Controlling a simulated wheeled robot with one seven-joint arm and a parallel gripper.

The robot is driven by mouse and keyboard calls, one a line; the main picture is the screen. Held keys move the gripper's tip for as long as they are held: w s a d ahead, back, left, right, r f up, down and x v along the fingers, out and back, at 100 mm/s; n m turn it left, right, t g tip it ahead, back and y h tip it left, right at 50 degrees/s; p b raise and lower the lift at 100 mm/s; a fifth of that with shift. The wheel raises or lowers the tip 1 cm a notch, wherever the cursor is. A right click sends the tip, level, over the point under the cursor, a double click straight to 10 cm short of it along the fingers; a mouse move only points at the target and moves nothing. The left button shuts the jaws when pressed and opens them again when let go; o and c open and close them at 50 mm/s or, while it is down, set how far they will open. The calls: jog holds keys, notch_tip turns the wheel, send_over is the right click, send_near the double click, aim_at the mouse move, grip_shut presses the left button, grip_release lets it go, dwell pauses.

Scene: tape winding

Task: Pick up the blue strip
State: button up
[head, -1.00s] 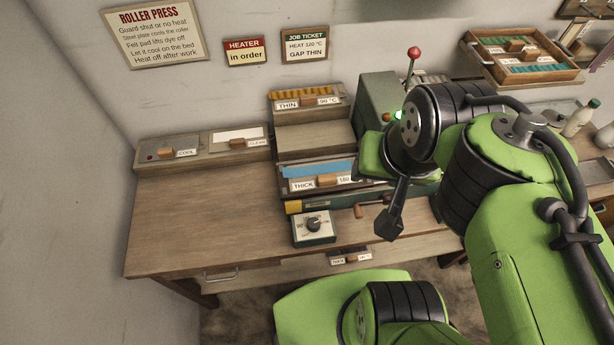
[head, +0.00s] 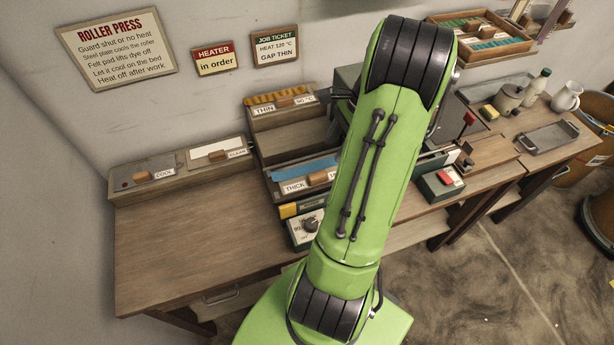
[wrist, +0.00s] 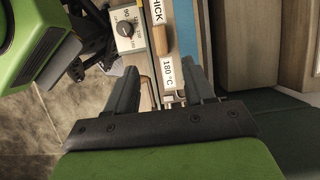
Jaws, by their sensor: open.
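The blue strip (head: 303,168) lies in the wooden tray labelled THICK (head: 277,188), whose label and knob are on its front. In the wrist view, part of the blue strip (wrist: 212,40) shows at the top, to the right of the tray's 180 °C label. My gripper (wrist: 160,75) is open, with nothing visible held between its two dark fingers. The tray's label end shows between and beyond the fingertips. In the head view my raised arm hides the gripper and the right end of the THICK tray.
The THIN tray (head: 252,119) with yellow-orange strips stands behind. A dial box (head: 298,234) sits in front. The left worktop (head: 190,250) is clear. A red-button box (head: 441,184) stands at right.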

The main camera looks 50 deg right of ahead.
aim_at(319, 174)
jog(key=b+x, duration=0.2)
jog(key=x, duration=0.9)
jog(key=shift+d, duration=0.15)
jog(key=shift+r, duration=0.1)
grip_shut()
